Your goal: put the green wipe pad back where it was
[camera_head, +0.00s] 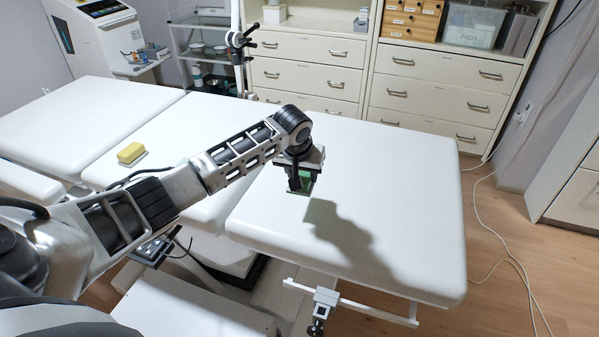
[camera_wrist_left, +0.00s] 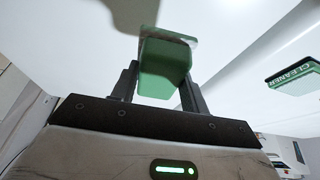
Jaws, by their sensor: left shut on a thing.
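The green wipe pad (camera_head: 304,185) is between the fingers of my left gripper (camera_head: 300,181), over the right section of the white couch (camera_head: 400,190). In the left wrist view the green pad (camera_wrist_left: 166,62) sits between the two dark fingers, with a pale layer along its far edge. My left gripper is shut on it. In the head view the gripper partly hides the pad. A dark shadow lies close by on the couch; I cannot tell whether the pad touches the surface. My right gripper is not in view.
A yellow pad (camera_head: 131,154) lies on the couch's middle section. Drawer cabinets (camera_head: 310,62) and a trolley (camera_head: 203,50) stand behind. A metal rail (camera_head: 370,308) runs along the couch's near side.

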